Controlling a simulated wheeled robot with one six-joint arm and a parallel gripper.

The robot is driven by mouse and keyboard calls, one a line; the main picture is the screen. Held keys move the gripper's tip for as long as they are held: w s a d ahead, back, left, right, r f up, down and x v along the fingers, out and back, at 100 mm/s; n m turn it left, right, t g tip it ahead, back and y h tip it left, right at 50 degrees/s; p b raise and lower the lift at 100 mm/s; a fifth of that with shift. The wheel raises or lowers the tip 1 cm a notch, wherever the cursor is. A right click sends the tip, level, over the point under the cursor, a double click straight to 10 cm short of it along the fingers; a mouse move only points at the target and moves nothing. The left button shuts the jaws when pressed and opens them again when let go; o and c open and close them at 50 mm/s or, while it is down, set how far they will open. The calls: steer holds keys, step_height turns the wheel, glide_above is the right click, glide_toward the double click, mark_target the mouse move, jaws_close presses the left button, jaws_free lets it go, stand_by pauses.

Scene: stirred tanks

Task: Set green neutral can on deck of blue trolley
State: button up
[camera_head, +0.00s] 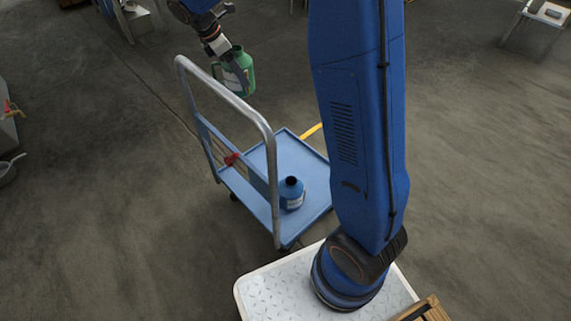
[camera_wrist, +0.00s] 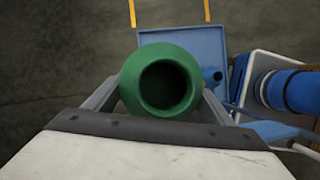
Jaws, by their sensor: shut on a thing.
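The green can (camera_head: 240,70) is held up in the air in the head view, behind the trolley's push handle. It has a pale label, and its open round mouth shows in the wrist view (camera_wrist: 166,86). My gripper (camera_head: 228,66) is shut on the can, with a finger on each side of it in the wrist view (camera_wrist: 160,104). The blue trolley (camera_head: 262,222) stands below with a flat blue deck and a grey tube handle. In the wrist view its deck (camera_wrist: 208,46) lies below and beyond the can, partly hidden by it.
A blue bottle (camera_head: 291,194) with a black cap stands on the trolley deck near its front right side. A red item (camera_head: 232,159) is on the handle's lower panel. The handle (camera_head: 228,96) rises between the can and the deck. Much of the deck is bare.

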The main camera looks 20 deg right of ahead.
steer(key=shift+s+d+f+m+g+y, duration=0.2)
steer(key=shift+s+f+m+g, duration=0.7)
steer(key=shift+f, duration=5.9)
steer(key=shift+s+d+f+m+g+y, duration=0.2)
steer(key=shift+s+f+m, duration=1.4)
steer(key=shift+f, duration=5.15)
steer(key=shift+s+d+f+m+g+y, duration=0.45)
steer(key=shift+f+m, duration=1.25)
steer(key=shift+f, duration=5.1)
steer(key=shift+s+a+h, duration=0.2)
steer(key=shift+s+h, duration=0.05)
steer(key=o, duration=1.7)
steer(key=shift+f, duration=0.1)
